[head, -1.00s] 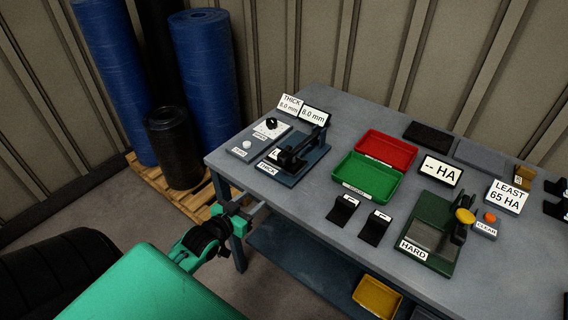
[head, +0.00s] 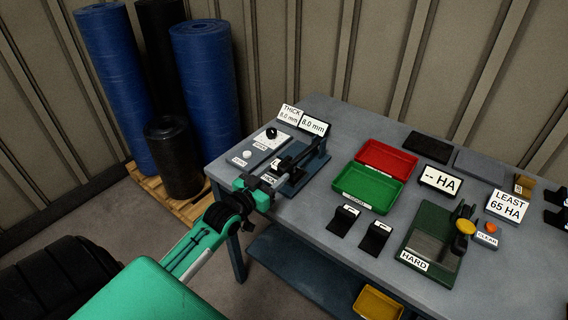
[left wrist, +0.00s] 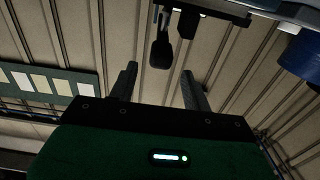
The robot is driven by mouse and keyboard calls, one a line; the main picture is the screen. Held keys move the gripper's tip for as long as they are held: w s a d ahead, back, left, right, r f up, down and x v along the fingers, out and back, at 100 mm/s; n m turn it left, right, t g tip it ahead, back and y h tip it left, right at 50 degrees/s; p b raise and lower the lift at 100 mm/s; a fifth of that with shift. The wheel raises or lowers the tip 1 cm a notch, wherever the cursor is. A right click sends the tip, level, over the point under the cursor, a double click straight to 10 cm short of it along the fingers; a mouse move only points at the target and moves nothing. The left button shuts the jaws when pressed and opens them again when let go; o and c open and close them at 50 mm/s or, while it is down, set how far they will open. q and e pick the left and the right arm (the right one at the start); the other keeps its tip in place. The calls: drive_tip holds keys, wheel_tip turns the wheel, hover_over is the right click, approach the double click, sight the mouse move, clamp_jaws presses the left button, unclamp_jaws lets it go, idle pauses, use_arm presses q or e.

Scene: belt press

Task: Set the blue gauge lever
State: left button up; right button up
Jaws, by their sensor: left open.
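The blue gauge (head: 317,161) stands at the table's left end, with its dark lever (head: 291,160) over the dark blue base. The lever looks low and nearly level; its exact setting is hard to tell. My right gripper is not in view.
A white panel with a black knob (head: 271,133) and a white button (head: 247,155) lie left of the gauge. A red tray (head: 388,157) and a green tray (head: 366,185) are to the right. Blue rolls (head: 205,85) stand back left.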

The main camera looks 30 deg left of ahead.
sight(280, 169)
use_arm(q)
drive_tip(key=shift+w+d+p, duration=0.15)
drive_tip(key=shift+w+p, duration=0.05)
drive_tip(key=shift+w, duration=1.1)
drive_tip(key=shift+w+d+p, duration=0.1)
drive_tip(key=shift+w+p, duration=0.05)
drive_tip(key=shift+w, duration=1.15)
clamp_jaws()
